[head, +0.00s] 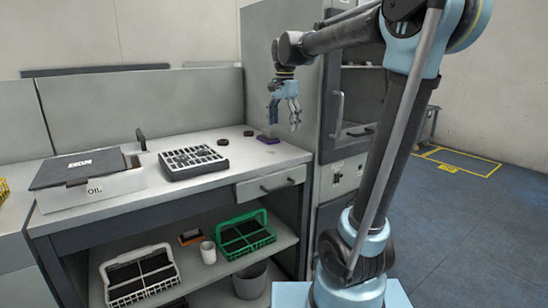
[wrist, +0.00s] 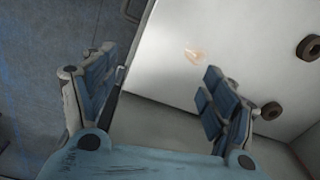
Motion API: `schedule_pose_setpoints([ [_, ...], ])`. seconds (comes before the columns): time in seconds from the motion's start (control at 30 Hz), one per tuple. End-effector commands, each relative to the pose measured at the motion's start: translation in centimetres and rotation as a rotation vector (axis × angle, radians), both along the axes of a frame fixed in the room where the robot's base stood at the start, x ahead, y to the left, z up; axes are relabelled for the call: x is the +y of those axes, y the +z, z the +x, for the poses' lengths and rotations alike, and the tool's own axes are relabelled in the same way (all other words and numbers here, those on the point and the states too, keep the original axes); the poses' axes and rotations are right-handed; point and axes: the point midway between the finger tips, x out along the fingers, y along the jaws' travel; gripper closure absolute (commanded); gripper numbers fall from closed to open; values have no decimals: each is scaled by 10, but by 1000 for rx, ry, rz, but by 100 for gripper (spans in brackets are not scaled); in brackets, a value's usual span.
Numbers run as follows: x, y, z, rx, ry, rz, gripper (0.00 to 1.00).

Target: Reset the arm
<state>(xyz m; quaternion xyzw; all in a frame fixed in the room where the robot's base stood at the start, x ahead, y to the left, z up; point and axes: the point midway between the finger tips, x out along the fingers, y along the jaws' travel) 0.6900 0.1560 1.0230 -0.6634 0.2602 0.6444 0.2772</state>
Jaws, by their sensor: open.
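My gripper (head: 283,116) hangs with its fingers pointing down above the right end of the counter (head: 225,172). In the wrist view my gripper (wrist: 160,88) has its two fingers wide apart, with nothing held between them. The counter top (wrist: 165,85) shows pale between and beyond the fingers. My arm reaches over from the right.
Two dark round discs (head: 222,142) (head: 248,133) lie near a slotted grey tray (head: 193,160). A box marked OIL (head: 95,187) stands left. A green crate (head: 245,233) and white crate (head: 140,276) sit on the lower shelf. A cabinet (head: 338,172) stands right; floor beyond is open.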

Motion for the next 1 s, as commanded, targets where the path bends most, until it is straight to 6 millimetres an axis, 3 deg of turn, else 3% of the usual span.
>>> schedule_pose_setpoints([
  [0.2, -46, -32, -50, -31, 138, -2, 22],
  [0.5, -96, -92, -123, -76, 350, -19, 22],
  [1.0, -146, -221, -234, -143, 696, -81, 22],
])
